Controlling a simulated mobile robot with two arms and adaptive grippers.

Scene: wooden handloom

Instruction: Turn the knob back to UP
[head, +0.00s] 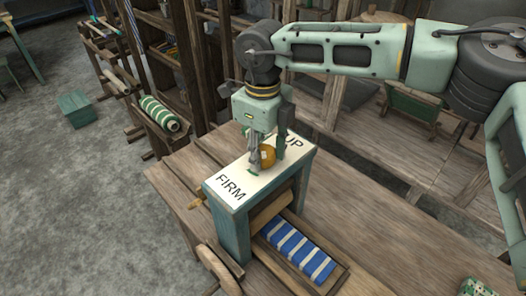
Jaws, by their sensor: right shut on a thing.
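The knob (267,157) is a round orange-brown piece on the white top plate (228,187) of a small teal stand (236,232). The knob sits between the two words, partly hidden by the fingers. My right gripper (266,158) points down from above and is shut on the knob. My left gripper is not in view.
A blue and white striped cloth (298,250) lies in a wooden tray beneath the stand. A green striped roll (160,113) and a teal box (76,109) are at the left.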

